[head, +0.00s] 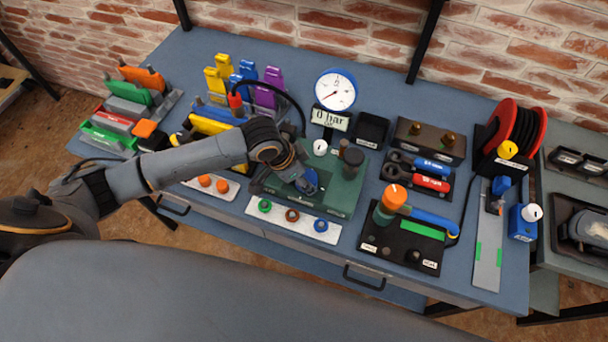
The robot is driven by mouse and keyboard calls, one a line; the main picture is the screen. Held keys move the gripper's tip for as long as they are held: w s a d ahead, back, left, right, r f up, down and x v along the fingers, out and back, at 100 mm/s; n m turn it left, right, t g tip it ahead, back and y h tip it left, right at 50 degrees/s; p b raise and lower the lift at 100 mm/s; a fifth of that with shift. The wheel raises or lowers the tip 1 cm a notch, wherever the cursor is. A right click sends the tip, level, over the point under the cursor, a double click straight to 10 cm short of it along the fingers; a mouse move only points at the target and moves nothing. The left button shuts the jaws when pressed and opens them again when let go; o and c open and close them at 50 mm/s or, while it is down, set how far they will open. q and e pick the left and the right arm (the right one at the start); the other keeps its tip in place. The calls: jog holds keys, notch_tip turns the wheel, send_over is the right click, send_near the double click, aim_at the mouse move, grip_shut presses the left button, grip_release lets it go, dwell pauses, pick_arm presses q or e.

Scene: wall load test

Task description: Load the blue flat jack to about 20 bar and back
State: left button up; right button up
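My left gripper (302,184) is over the front left of a green pump block (342,200), pointing down. A small blue part (311,181) shows at its fingertips; I cannot tell whether the fingers hold it. The block also carries a white knob (320,147) and a black upright cylinder (351,158). Behind it stands a round white gauge (336,90) with a blue rim, above a display (330,119) reading 0 bar. A blue upright piece (246,72) stands between yellow and purple ones; I cannot tell whether it is the blue flat jack. My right gripper is out of view.
A white strip (292,222) with green, brown and blue rings lies in front of the block. To the right are a black base (402,244) with an orange-topped cylinder, a red cable reel (517,128) and a small blue box (523,222). Coloured pieces crowd the left.

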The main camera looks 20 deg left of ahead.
pick_arm(q)
jog(key=shift+c, duration=1.1)
jog(key=shift+m, duration=0.3)
